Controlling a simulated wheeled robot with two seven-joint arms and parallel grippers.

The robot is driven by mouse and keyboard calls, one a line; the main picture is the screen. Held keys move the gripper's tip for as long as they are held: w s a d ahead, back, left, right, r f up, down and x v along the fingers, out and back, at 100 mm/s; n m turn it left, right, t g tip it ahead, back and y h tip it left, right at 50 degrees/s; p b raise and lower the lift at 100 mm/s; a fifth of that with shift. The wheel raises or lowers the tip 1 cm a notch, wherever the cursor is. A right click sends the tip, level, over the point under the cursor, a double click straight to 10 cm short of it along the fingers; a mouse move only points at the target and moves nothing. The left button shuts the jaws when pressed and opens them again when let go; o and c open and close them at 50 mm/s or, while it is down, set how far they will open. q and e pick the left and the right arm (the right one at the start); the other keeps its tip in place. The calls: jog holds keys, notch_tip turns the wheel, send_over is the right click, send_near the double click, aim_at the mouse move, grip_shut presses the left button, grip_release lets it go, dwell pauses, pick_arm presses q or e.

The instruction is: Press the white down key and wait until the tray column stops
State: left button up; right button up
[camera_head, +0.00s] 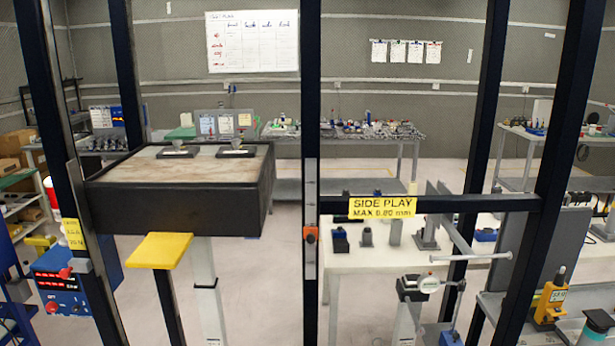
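The tray (180,192) is a dark, thick-sided box with a worn light-brown top, at left of centre. It stands on a white column (207,290) that runs down out of the picture. Two small dark-based fixtures (236,148) sit on its top. A blue control box (60,290) with red lit displays and a red knob stands at the far left, partly behind a dark frame post. I cannot make out a white down key on it at this size. Neither of my grippers is in view.
Dark upright posts (311,80) and a crossbar with a yellow "SIDE PLAY" label (382,208) stand in front. A yellow plate (160,250) juts out below the tray. A white table (380,258) with small fixtures and a dial gauge (429,284) are right of centre.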

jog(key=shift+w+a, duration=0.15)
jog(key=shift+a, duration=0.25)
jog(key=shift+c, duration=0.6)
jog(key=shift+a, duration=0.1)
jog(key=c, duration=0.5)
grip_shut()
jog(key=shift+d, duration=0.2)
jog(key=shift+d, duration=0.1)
